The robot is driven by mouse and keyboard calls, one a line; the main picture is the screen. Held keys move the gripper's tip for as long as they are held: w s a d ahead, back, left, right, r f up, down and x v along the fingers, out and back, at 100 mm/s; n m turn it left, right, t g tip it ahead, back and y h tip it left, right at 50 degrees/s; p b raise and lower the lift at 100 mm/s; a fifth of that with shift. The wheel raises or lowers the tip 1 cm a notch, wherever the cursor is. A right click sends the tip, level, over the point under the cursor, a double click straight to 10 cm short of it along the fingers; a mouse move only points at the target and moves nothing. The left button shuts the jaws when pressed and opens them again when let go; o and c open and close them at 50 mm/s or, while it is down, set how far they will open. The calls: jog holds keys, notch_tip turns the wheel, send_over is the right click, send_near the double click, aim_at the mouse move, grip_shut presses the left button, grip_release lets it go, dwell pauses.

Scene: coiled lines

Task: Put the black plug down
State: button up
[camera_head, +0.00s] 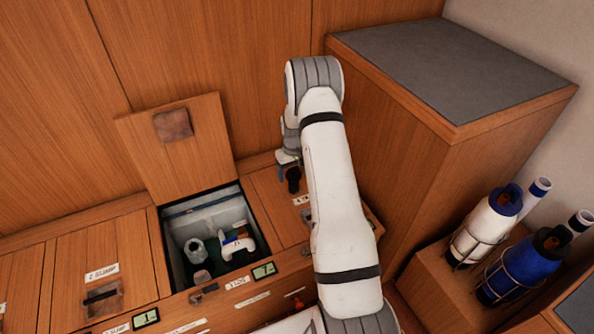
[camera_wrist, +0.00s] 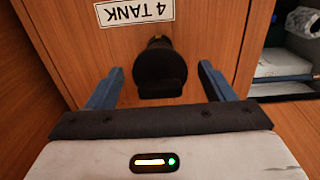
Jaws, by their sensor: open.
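The black plug (camera_wrist: 160,68) is between the two blue fingers of my gripper (camera_wrist: 160,80) in the wrist view, with a gap on each side. It appears to rest on the wooden panel labelled 4 TANK (camera_wrist: 134,12). In the head view the plug (camera_head: 293,183) shows as a dark shape on that panel, just below my gripper (camera_head: 288,160). My gripper is open and holds nothing. My arm hides part of the panel to the right.
Left of the panel is an open compartment (camera_head: 178,250) with a pale fitting (camera_head: 237,244) and a grey cylinder (camera_head: 195,251) inside. Its raised lid (camera_head: 180,140) leans on the back wall. A tall cabinet (camera_head: 440,75) stands right of my arm. White and blue bottles (camera_head: 485,225) stand far right.

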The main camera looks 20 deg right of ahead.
jog(key=s+a+r+p, duration=0.1)
jog(key=s+a+r, duration=0.1)
jog(key=r, duration=0.9)
jog(key=s+a+r+p, duration=0.2)
jog(key=r, duration=0.8)
jog(key=s+a+r+t, duration=0.1)
jog(key=s+a+r, duration=0.45)
jog(key=s, duration=0.35)
jog(key=s+a+r, duration=0.4)
jog(key=s+r, duration=0.3)
jog(key=s, duration=0.3)
jog(key=s+a, duration=0.1)
jog(key=s, duration=0.9)
jog(key=shift+s+t, duration=0.3)
jog(key=shift+s, duration=0.1)
jog(key=shift+r, duration=0.1)
